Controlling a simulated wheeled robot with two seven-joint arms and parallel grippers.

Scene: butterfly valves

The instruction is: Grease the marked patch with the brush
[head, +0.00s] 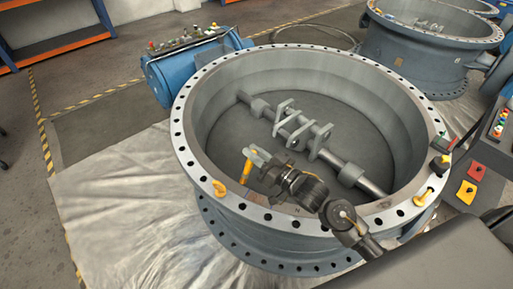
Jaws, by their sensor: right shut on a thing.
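The large grey butterfly valve body (205,110) lies flat, its round opening facing up. Inside it, a shaft with brackets (300,130) crosses above the dark disc. My right arm reaches in from the lower right over the near rim. My right gripper (258,157) is above the near left part of the opening, shut on the brush, whose orange handle (246,172) points down. The bristles cannot be made out. A small brownish mark (383,203) shows on the near right rim; I cannot tell if it is the marked patch. My left gripper is not in view.
A control panel with red and yellow squares (466,192) is at the right. A blue cylinder unit (185,72) stands behind left. Another valve (425,50) is at the back right.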

